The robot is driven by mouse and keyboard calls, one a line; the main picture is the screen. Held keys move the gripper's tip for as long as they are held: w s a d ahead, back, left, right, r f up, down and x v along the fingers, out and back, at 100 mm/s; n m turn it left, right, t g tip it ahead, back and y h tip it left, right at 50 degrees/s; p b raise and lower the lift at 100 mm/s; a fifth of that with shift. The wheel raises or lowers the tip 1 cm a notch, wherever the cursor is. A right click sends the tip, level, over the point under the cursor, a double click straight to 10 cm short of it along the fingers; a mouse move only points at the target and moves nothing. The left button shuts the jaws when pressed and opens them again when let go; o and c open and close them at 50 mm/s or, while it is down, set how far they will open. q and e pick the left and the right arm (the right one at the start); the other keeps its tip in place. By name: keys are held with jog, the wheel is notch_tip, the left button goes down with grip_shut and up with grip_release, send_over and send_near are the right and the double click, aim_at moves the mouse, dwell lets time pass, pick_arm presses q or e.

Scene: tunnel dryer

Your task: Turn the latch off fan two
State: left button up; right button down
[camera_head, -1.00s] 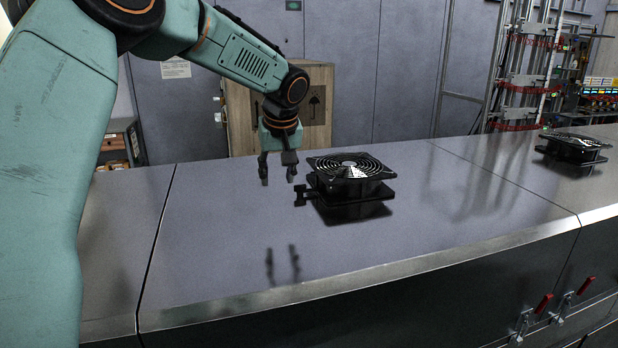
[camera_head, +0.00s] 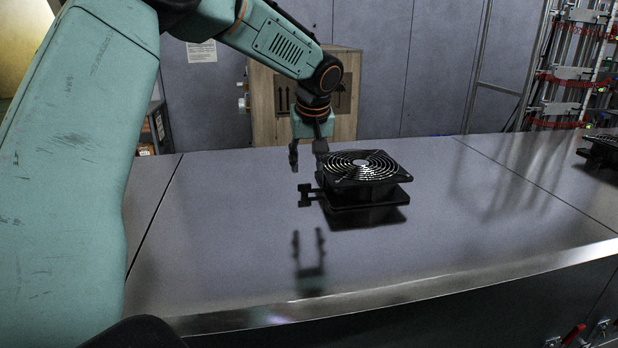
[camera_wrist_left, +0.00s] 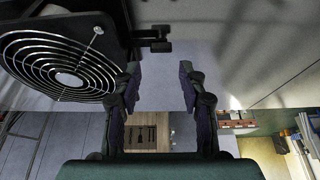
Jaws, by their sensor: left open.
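A black fan (camera_head: 360,168) with a round silver grille sits on a black base on the metal dryer top (camera_head: 230,240). A small black latch (camera_head: 306,195) sticks out from the fan's left side, near the base. In the left wrist view the fan (camera_wrist_left: 62,60) fills the upper left and the latch (camera_wrist_left: 158,40) points right from it. My left gripper (camera_head: 308,166) is open and empty, pointing down above and behind the latch, with its right finger close to the fan's corner. Its two fingers (camera_wrist_left: 160,80) show apart in the wrist view. My right gripper is not seen.
A second black fan (camera_head: 602,148) stands at the far right edge of the dryer top. A wooden crate (camera_head: 345,125) is behind the dryer. Red-handled clamps (camera_head: 574,334) show on the front at lower right. The dryer top left of the fan is clear.

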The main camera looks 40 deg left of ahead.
aim_at(305, 184)
pick_arm(q)
jog(key=shift+s+a+f+p, duration=0.15)
jog(key=shift+a+f, duration=0.1)
jog(key=shift+f, duration=0.4)
jog(key=shift+w+a+f+p, duration=0.15)
jog(key=shift+a+f, duration=0.1)
jog(key=shift+f, duration=0.35)
jog(key=x, duration=0.2)
jog(key=w+x, duration=0.1)
jog(key=x, duration=0.1)
jog(key=shift+f+p, duration=0.15)
jog(key=shift+p, duration=0.2)
jog(key=shift+s, duration=0.6)
jog(key=shift+c, duration=0.4)
jog(key=shift+w+d, duration=0.1)
jog(key=shift+w, duration=0.35)
jog(key=c, duration=0.4)
jog(key=shift+s, duration=0.15)
grip_shut()
